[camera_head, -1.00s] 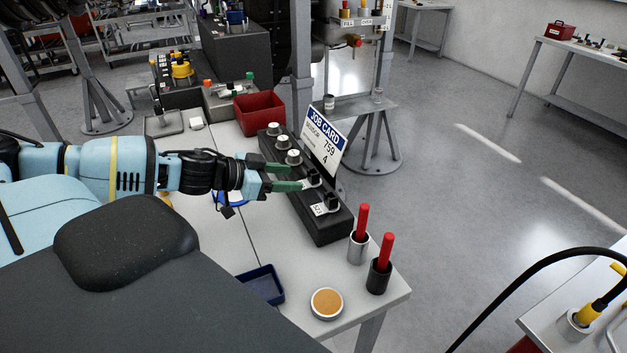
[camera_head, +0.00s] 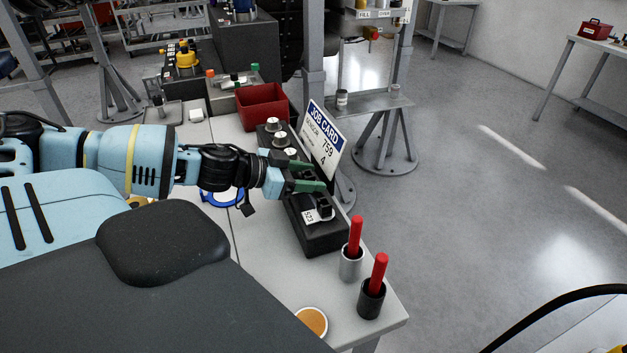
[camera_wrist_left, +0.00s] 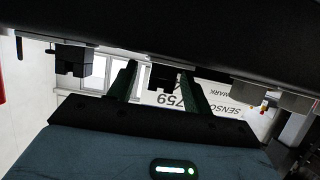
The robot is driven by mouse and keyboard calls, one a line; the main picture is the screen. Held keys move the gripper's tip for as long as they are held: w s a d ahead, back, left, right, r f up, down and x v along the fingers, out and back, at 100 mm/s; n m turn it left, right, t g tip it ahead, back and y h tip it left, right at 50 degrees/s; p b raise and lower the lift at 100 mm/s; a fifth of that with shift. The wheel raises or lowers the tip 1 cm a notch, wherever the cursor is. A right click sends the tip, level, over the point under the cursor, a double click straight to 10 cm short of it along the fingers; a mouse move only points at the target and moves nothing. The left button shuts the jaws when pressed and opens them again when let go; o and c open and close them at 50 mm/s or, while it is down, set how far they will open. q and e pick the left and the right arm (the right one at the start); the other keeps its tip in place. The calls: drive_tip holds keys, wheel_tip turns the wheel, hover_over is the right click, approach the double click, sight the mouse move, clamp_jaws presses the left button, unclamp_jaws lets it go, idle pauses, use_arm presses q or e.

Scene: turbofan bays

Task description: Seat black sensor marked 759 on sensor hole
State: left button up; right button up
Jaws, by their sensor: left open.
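My left gripper (camera_head: 317,176) is open at the black sensor rack (camera_head: 320,240), its green fingers over the rack. In the left wrist view one black sensor (camera_wrist_left: 165,77) shows between the spread fingers; its mark is not readable and it is not gripped. Another black sensor (camera_head: 324,210) sits at the rack's near end, beside a white tag (camera_head: 309,216) that seems to read 523. The job card (camera_head: 322,142) behind the rack shows 759 and 4. I cannot pick out the sensor hole. My right gripper is not in view.
Silver-topped parts (camera_head: 272,124) stand in the rack's far end. A red bin (camera_head: 262,106) is behind it. Red-handled tools stand in a silver cup (camera_head: 350,264) and a black cup (camera_head: 371,299) near the table's front corner. A round tan-topped dish (camera_head: 313,321) lies nearby.

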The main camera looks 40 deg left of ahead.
use_arm(q)
drive_tip(key=shift+s+r, duration=0.1)
drive_tip(key=shift+c, duration=2)
drive_tip(key=c, duration=0.5)
drive_tip(key=shift+c, duration=0.9)
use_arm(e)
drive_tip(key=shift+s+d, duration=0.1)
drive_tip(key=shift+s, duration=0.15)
